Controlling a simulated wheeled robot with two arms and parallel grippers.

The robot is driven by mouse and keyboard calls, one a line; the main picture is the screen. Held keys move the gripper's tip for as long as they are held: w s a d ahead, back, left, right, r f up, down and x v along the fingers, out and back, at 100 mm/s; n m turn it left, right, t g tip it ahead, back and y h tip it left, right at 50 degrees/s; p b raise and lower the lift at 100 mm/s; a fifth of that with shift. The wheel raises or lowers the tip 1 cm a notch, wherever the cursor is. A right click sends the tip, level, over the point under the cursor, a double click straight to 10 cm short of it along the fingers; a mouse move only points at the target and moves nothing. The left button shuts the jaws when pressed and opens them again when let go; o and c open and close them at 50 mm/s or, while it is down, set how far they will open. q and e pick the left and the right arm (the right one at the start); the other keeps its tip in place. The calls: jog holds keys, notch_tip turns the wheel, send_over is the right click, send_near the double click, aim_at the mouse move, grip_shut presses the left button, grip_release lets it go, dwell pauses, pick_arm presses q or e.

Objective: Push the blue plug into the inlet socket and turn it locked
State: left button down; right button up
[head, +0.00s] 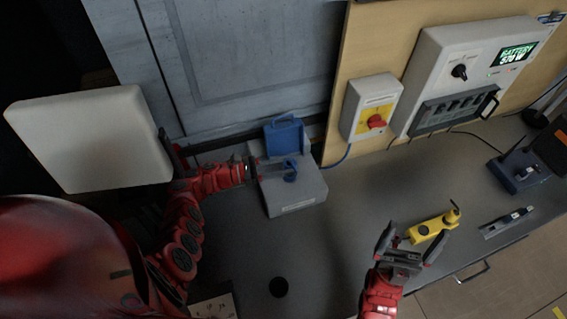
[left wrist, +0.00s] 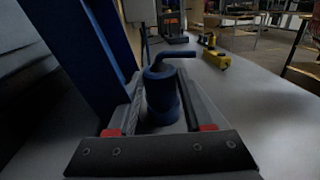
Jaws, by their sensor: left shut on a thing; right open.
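The blue plug (head: 290,169) stands roughly upright at the top of the grey inlet box (head: 297,194). My left gripper (head: 277,170) comes from the left and is shut on the plug. In the left wrist view the blue plug (left wrist: 161,92) sits between the two fingers, its bent top pointing right. The socket opening is hidden under the plug and fingers, so I cannot tell how deep the plug sits or how it is turned. The blue lid (head: 284,136) of the inlet stands open behind it. My right gripper (head: 402,251) is open and empty over the counter.
A yellow device (head: 434,227) lies just right of my right gripper. A grey tool (head: 507,222) lies further right. A switch box with a red knob (head: 376,122) and a battery panel (head: 462,70) are on the wall. The counter (head: 345,210) between box and right gripper is clear.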

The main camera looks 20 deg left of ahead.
pick_arm(q)
jog(key=shift+s+d+r+n+t+y+p, duration=0.1)
jog(key=shift+n+t+y+p, duration=0.35)
jog(key=shift+t+p, duration=0.4)
jog(key=shift+s+n+t+y+p, duration=0.1)
jog(key=shift+n+t+y+p, duration=0.35)
jog(key=shift+p, duration=0.6)
jog(key=shift+d+n+t+p, duration=0.1)
jog(key=shift+n+t+p, duration=0.3)
jog(key=shift+t, duration=0.1)
jog(key=shift+y, duration=0.3)
jog(key=shift+s+n+t+y+p, duration=0.1)
jog(key=shift+n+t+y+p, duration=0.3)
jog(key=shift+n+t+p, duration=0.25)
jog(key=shift+s+d+n+t+y+p, duration=0.1)
jog(key=shift+d+n+t+y+p, duration=0.05)
jog(key=shift+n+t+y+p, duration=0.7)
jog(key=shift+y, duration=0.45)
jog(key=shift+n+t, duration=0.3)
